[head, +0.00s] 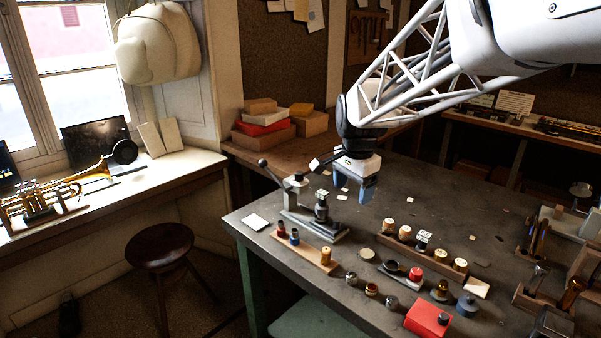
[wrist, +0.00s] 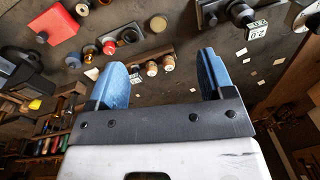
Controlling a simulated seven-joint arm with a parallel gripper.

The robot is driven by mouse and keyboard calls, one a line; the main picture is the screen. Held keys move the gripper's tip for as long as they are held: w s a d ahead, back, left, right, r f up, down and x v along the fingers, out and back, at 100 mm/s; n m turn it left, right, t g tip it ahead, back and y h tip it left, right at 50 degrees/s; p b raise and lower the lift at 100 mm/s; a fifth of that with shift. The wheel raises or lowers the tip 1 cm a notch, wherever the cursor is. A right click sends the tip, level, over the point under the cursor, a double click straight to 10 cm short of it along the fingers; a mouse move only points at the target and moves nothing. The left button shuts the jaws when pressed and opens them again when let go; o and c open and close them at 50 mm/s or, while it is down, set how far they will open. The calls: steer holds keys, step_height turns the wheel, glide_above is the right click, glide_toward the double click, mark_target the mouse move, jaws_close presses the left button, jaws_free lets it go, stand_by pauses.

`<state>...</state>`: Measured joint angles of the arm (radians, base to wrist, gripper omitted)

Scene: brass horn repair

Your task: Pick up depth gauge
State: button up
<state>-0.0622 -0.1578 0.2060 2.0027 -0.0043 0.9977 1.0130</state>
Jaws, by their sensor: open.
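No object is clearly recognisable as the depth gauge. One candidate is a grey metal device (head: 318,225) with a flat base, uprights and a ball-ended lever, on the dark bench. It also shows at the top right of the wrist view (wrist: 212,14), with white number blocks beside it. Another is a small piece with a white marked top (head: 424,236) in a wooden rack. My gripper (head: 355,190) hangs above the bench, beyond and right of the metal device. Its two blue fingers are apart with nothing between them, as the wrist view (wrist: 163,62) shows.
A wooden rack (head: 385,240) holds several pale pegs. A shorter rack (head: 310,257) stands nearer. A red box (head: 428,318) and several small metal parts crowd the near bench. Tool holders (head: 535,298) stand at right. The bench around my gripper is mostly clear.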

mark_target(322, 192)
steer(key=w+a+f+m, duration=0.1)
steer(key=w+f+m, duration=0.1)
steer(key=w, duration=0.4)
steer(key=w+a+f+m, duration=0.2)
steer(key=w+f, duration=0.1)
steer(key=w, duration=0.3)
steer(key=w+a+f+m+g, duration=0.1)
steer(key=w+a+f+m, duration=0.1)
steer(key=w, duration=0.5)
steer(key=shift+f+m, duration=0.4)
steer(key=shift+f, duration=0.15)
steer(key=shift+w+f, duration=0.25)
steer(key=shift+w, duration=0.15)
steer(key=shift+f, duration=1.25)
steer(key=shift+d+f, duration=0.1)
steer(key=shift+f, duration=2.5)
